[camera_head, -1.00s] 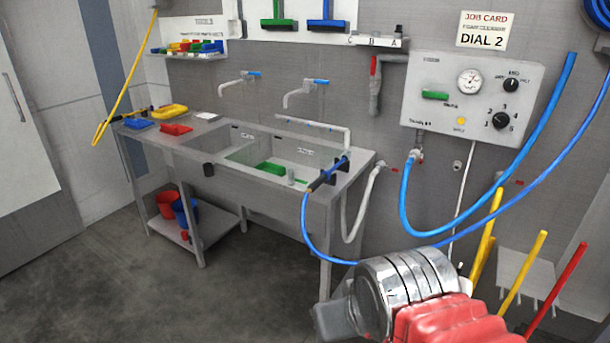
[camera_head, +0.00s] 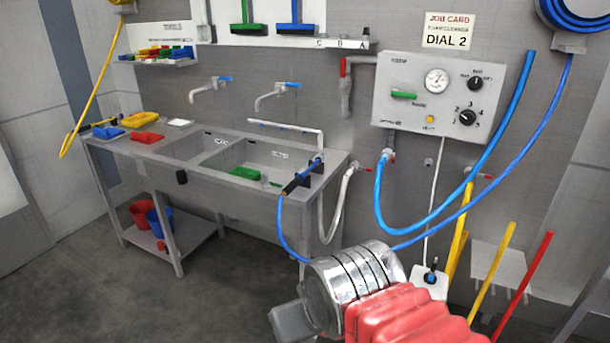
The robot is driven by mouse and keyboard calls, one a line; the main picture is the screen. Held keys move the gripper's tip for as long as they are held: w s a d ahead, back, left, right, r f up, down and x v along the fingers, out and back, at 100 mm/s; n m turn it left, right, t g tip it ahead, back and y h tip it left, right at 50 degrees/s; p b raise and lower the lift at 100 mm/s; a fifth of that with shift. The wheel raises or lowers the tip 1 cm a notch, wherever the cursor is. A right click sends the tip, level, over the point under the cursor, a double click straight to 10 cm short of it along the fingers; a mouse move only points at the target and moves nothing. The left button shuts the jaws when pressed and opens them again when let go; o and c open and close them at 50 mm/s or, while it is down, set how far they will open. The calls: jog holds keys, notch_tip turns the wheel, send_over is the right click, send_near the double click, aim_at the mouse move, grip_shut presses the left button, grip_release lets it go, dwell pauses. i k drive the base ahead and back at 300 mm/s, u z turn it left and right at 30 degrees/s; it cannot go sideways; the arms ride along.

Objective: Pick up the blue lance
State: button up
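The blue lance (camera_head: 301,178) rests on the right rim of the sink bench (camera_head: 225,160). It has a dark body with a blue end, and a blue hose hangs down from its lower end. My gripper (camera_head: 290,322) is at the bottom centre, in front of and below the lance and apart from it. Only a grey part shows past the silver wrist, so I cannot tell whether its fingers are open or shut.
A dark lance on a yellow hose (camera_head: 88,100) lies at the bench's left end, near yellow and red trays (camera_head: 147,137). A control panel (camera_head: 440,95) and thick blue hose are right of the bench. Yellow and red poles (camera_head: 523,287) stand lower right. Floor in front is clear.

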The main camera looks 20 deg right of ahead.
aim_at(299, 178)
jog(key=i, duration=1.6)
jog(key=u, duration=0.05)
